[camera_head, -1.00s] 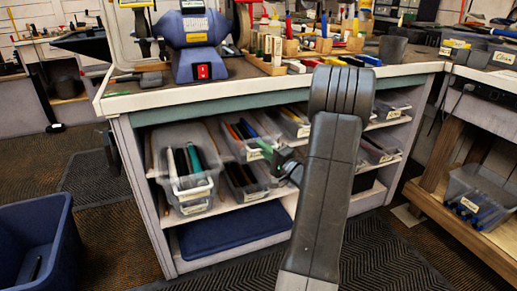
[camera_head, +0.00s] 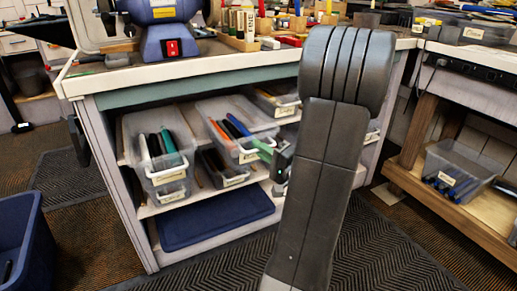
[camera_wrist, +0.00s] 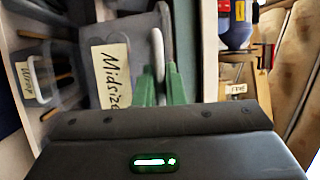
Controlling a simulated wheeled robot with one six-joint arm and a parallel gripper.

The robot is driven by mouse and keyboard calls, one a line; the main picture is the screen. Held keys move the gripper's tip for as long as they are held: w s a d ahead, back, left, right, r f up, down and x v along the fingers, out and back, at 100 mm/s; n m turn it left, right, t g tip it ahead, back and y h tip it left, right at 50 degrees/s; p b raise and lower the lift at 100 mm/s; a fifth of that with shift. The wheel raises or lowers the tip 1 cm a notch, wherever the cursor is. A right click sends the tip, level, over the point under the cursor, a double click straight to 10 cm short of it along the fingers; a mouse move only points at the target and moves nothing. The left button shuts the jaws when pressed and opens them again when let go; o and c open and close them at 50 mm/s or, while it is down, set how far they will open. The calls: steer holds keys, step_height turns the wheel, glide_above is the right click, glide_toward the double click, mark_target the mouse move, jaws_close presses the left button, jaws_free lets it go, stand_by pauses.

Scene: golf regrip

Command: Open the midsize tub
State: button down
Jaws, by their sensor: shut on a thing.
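The midsize tub (camera_head: 247,157) is a clear grey bin on the upper shelf under the bench, holding red, blue and dark grips. In the wrist view its front wall carries a "Midsize" label (camera_wrist: 110,75). My gripper (camera_head: 264,149) is at the tub's front right. In the wrist view its green fingers (camera_wrist: 160,78) are shut on the tub's pale handle (camera_wrist: 158,48). My arm hides part of the shelf to the right of the tub.
Another clear tub (camera_head: 168,177) with dark and teal grips sits left of it. A lower tub (camera_head: 235,181) is just below. A dark blue slab (camera_head: 215,220) fills the bottom shelf. A blue bin (camera_head: 22,240) stands at left. Matted floor in front is clear.

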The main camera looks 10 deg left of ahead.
steer(key=c, duration=1.5)
jaws_free()
steer(key=p+v, duration=0.2)
steer(key=v, duration=1.1)
steer(key=shift+s+d+f, duration=0.2)
steer(key=shift+s+d, duration=0.05)
steer(key=shift+d, duration=0.05)
steer(key=b+x, duration=0.2)
steer(key=x, duration=1.2)
steer(key=shift+r, duration=0.1)
